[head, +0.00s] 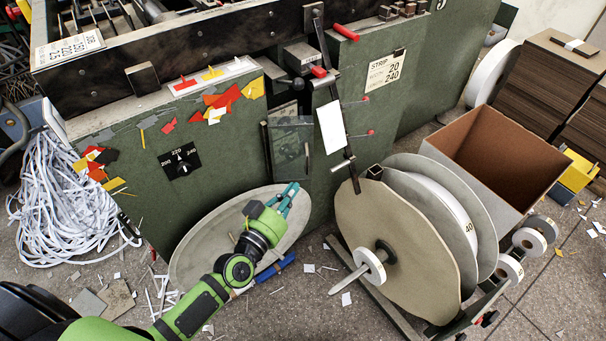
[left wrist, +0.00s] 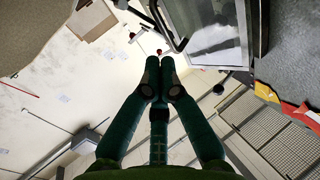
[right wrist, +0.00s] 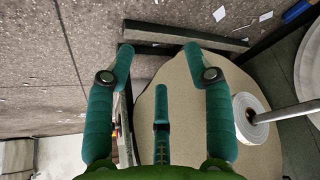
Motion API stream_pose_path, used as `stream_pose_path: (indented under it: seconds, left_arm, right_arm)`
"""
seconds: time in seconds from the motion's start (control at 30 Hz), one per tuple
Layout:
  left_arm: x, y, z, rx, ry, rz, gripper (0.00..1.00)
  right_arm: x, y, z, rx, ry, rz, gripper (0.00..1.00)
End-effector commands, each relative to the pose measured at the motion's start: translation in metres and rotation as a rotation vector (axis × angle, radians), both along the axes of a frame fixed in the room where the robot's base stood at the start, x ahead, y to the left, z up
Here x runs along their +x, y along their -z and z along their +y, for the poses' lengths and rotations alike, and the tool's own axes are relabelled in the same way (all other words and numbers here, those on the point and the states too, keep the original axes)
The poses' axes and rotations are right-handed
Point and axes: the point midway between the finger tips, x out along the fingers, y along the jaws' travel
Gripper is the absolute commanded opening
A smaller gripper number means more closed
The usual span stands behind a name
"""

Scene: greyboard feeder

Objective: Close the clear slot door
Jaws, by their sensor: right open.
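The clear slot door (head: 290,152) is a see-through pane on the green machine's front, left of the white card. A dark upright handle bar stands beside it; I cannot tell how far the door stands open. A framed, glassy pane, likely this door, shows at the upper right of the left wrist view (left wrist: 212,30). My left gripper (head: 291,190) is below the door and apart from it. Its teal fingers are together and empty in the left wrist view (left wrist: 160,64). My right gripper (right wrist: 158,50) is open and empty, over the tan reel disc and floor; the head view does not show it.
A large tan reel (head: 395,245) stands right of the slot, with an open brown box (head: 505,150) behind it. A levered post (head: 328,75) rises beside the door. Paper strips (head: 65,205) heap at left.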

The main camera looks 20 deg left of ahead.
Motion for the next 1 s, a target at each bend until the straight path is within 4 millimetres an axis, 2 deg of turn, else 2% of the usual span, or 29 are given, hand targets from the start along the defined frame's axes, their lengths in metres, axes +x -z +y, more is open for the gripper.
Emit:
stream_pose_path:
  seconds: [0.1,0.33,0.6,0.87,1.0]
  left_arm:
    - [0.025,0.0,-0.005,-0.002,-0.001,-0.003,0.0]
    - [0.052,0.0,-0.011,0.0,-0.001,-0.001,0.0]
    - [0.058,0.001,-0.013,-0.002,0.0,0.001,0.0]
    - [0.058,0.0,-0.013,-0.002,-0.004,0.001,0.0]
    - [0.061,-0.002,-0.014,-0.003,-0.027,0.002,0.0]
  right_arm:
    - [0.001,0.001,0.0,-0.001,0.001,0.008,0.53]
    - [0.003,0.0,0.002,-0.001,0.004,0.015,0.53]
    - [-0.007,0.001,0.002,-0.002,0.006,0.035,0.53]
    - [-0.005,-0.001,0.003,0.0,0.005,0.029,0.53]
    - [0.002,-0.003,0.002,0.002,0.001,0.001,0.53]
